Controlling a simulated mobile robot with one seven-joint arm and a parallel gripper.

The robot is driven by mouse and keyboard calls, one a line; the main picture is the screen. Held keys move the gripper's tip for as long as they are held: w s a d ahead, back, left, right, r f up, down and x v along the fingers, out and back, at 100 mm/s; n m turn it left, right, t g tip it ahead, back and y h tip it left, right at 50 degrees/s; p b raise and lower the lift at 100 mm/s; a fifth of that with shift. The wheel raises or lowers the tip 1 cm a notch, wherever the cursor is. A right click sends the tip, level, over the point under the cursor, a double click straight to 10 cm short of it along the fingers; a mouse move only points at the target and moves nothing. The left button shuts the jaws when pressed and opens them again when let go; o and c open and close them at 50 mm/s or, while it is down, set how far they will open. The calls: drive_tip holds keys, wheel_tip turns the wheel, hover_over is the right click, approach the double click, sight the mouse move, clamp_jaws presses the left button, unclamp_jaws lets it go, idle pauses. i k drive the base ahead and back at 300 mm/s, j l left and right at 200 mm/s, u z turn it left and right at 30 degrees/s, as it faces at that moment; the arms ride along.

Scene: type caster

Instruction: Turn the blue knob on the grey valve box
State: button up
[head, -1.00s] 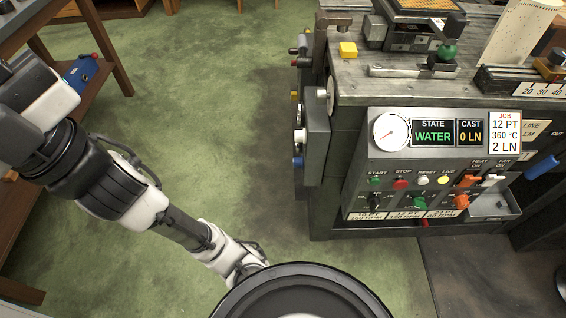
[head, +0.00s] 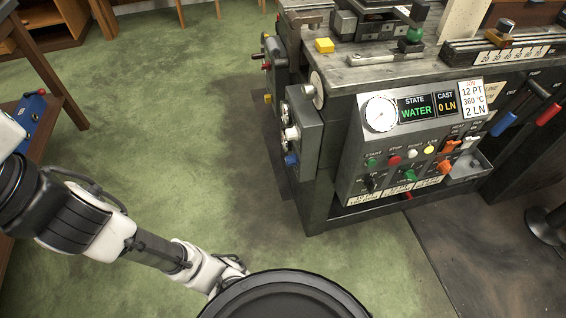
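The grey valve box (head: 309,128) is mounted on the left side of the casting machine in the head view. The blue knob (head: 291,160) sits low on its left face, below white knobs (head: 291,134). My arm reaches in from the left edge toward the bottom middle, over the floor. Its end lies near the round black part of my body, well below and left of the valve box. My gripper's fingers cannot be made out, so I cannot see whether it is open or shut.
The machine's control panel (head: 420,140) reads WATER and faces forward. Wooden furniture (head: 42,70) stands at the left. A black stool base (head: 548,228) is at the right. The green floor (head: 190,130) left of the machine is clear.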

sight(290, 160)
drive_tip(key=i+j+z, duration=0.2)
drive_tip(key=j+z, duration=0.2)
drive_tip(key=j, duration=1.2)
drive_tip(key=j+z, duration=0.35)
drive_tip(key=j, duration=1.2)
drive_tip(key=l, duration=0.3)
drive_tip(key=i+l, duration=0.15)
drive_tip(key=l, duration=0.15)
